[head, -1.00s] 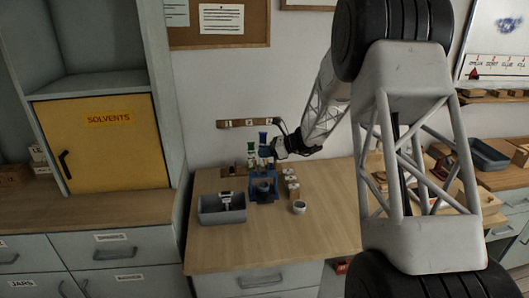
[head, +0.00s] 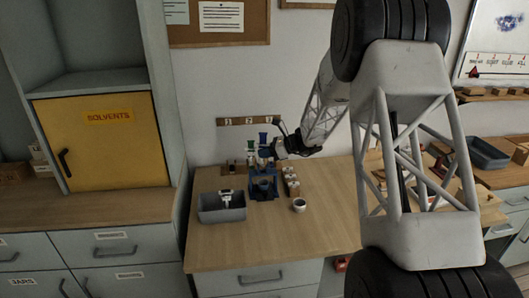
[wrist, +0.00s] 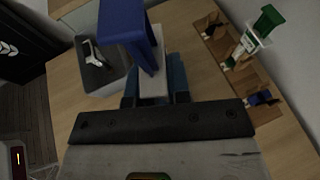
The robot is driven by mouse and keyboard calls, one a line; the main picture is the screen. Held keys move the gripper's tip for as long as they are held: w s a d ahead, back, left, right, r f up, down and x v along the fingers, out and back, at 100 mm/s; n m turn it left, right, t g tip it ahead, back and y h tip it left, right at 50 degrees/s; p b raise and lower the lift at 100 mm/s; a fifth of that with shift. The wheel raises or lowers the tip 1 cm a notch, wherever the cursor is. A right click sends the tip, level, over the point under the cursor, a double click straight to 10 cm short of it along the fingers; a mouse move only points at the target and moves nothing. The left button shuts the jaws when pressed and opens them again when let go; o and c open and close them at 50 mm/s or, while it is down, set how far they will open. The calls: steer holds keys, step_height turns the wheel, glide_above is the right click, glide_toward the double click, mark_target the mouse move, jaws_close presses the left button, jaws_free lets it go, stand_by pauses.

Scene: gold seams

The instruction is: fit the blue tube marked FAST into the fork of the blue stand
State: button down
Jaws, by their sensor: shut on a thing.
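My gripper (head: 272,151) is above the blue stand (head: 264,187) on the wooden bench in the head view. It is shut on a blue tube (head: 263,138). In the wrist view the tube's large blue end (wrist: 125,25) rises close to the camera, and a pale part (wrist: 152,88) sits between the fingers. I cannot read any marking on it. The stand's fork is small in the head view and largely hidden by the gripper in the wrist view. I cannot tell whether the tube touches the fork.
A grey tray (head: 221,208) with a pale item inside stands left of the stand. A white cup (head: 299,205) and small pale blocks (head: 292,184) stand right. A wooden rack (wrist: 232,62) holds a green-topped tube (wrist: 265,22). The bench front is clear.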

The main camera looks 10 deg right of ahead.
steer(key=shift+f, duration=0.95)
stand_by(2.0)
steer(key=c, duration=1)
jaws_free()
steer(key=shift+f, duration=0.2)
steer(key=shift+s+d+r, duration=0.1)
steer(key=shift+d, duration=0.2)
steer(key=shift+v, duration=2.2)
steer(key=shift+d, duration=0.15)
steer(key=v, duration=0.7)
steer(key=shift+d, duration=0.3)
